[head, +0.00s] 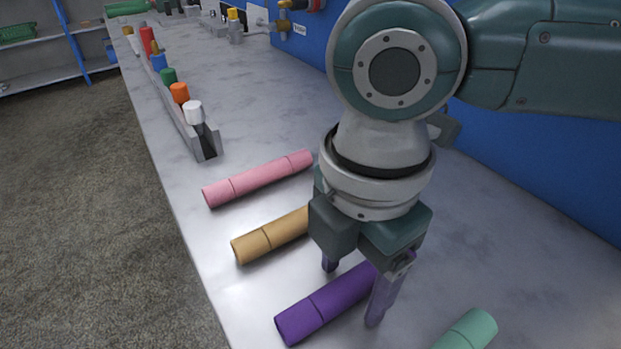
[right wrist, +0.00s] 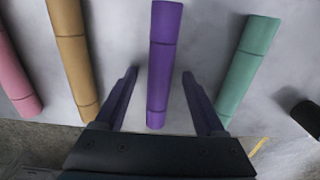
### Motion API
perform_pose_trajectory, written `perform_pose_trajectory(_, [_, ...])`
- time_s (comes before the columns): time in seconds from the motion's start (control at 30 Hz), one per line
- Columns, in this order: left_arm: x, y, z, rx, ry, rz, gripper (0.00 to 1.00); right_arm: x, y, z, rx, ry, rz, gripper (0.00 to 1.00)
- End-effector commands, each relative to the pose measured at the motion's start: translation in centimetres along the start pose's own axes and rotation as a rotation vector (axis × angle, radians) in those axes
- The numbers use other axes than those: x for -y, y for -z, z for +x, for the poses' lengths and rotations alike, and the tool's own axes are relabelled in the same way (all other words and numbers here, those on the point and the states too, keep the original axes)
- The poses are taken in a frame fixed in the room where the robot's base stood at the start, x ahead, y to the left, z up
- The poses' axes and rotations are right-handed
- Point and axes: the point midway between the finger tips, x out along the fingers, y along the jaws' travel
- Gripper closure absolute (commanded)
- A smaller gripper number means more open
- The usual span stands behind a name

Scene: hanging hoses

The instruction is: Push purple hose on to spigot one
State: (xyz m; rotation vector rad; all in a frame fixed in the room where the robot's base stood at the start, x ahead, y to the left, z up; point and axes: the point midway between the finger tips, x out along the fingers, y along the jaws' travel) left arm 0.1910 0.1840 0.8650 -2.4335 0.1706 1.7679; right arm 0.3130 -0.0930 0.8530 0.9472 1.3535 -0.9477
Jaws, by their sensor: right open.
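The purple hose (head: 318,308) lies on the grey bench top near the front edge. My right gripper (head: 352,296) is above it, pointing down, with its fingers on either side of the hose. In the right wrist view the purple hose (right wrist: 164,60) runs between the two open fingers (right wrist: 160,98), with a gap on each side. Part of the hose is hidden by the gripper in the head view. A spigot by the blue wall (head: 284,22) is at the top, but I cannot tell whether it is spigot one. My left gripper is not in view.
A pink hose (head: 258,178) and a tan hose (head: 270,236) lie left of the purple one. A green hose (head: 468,330) lies to its right. A rail with several coloured caps (head: 205,140) stands further back. The bench's edge is at left, with carpet below.

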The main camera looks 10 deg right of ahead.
Motion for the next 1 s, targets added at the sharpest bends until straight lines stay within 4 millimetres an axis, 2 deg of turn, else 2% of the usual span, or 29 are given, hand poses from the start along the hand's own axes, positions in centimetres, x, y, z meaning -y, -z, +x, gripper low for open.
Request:
perform_pose_trajectory(0.1, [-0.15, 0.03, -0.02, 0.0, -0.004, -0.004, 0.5, 0.0, 0.01, -0.05, 0.0, 0.0, 0.0, 0.28])
perform_pose_trajectory(0.73, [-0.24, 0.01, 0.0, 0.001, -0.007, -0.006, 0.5, 0.0, -0.02, -0.08, 0.0, 0.0, 0.001, 0.99])
perform_pose_trajectory(1.0, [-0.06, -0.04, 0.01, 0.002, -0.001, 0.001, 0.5, -0.01, -0.02, -0.09, 0.0, 0.0, 0.001, 1.0])
